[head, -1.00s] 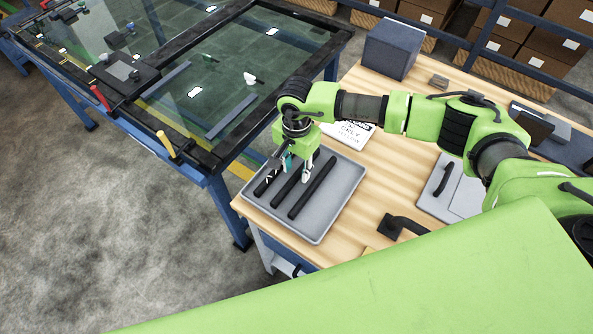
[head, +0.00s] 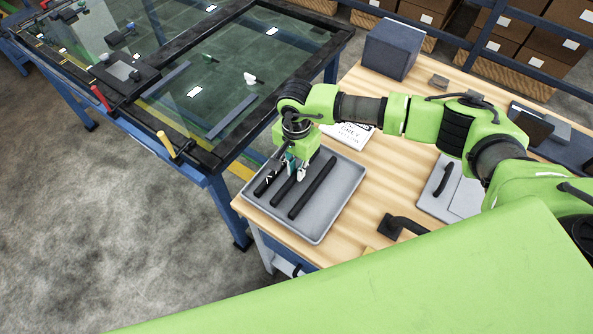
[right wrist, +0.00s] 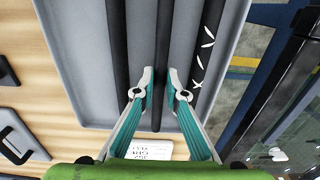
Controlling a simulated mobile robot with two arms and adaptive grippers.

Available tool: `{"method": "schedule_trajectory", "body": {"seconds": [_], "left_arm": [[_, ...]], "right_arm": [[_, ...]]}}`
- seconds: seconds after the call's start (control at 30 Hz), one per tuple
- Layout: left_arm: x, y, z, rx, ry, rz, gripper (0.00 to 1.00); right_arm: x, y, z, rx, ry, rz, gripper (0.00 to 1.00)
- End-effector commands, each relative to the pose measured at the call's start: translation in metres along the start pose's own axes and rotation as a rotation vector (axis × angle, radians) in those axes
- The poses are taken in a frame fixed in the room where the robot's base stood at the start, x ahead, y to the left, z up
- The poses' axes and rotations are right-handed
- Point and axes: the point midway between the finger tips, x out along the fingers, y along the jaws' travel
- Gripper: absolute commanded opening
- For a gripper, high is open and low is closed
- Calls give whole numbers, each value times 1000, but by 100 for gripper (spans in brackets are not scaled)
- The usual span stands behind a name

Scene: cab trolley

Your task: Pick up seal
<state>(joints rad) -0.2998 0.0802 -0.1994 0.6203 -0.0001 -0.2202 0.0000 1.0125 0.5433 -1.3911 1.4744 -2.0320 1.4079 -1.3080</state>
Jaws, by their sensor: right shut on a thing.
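Three black strip seals lie side by side in a grey tray (head: 335,215). The left seal (head: 266,183) has white marks and also shows in the right wrist view (right wrist: 207,45). The middle seal (head: 283,192) is plain, as is the right seal (head: 313,188). My right gripper (head: 294,173) points down into the tray. In the right wrist view its fingertips (right wrist: 160,84) are on both sides of the middle seal (right wrist: 163,45), shut on it. The seal still lies in the tray. My left gripper is not in view.
The tray sits at the front left of a wooden table (head: 355,190). A white label sheet (head: 350,135) lies behind my right gripper. A dark box (head: 392,48) stands at the back. A black-framed glass table (head: 235,75) stands to the left.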

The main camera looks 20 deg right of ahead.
Motion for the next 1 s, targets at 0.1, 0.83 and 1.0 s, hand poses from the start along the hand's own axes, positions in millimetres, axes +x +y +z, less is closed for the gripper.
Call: {"method": "schedule_trajectory", "body": {"seconds": [0.1, 0.83, 1.0], "left_arm": [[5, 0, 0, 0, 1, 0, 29], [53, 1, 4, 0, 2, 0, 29], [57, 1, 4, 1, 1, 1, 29]], "right_arm": [[-13, -1, -1, -1, 2, -3, 0], [-110, 87, 76, -4, 3, -2, 0], [-119, 101, 88, -2, 1, -1, 0]]}}
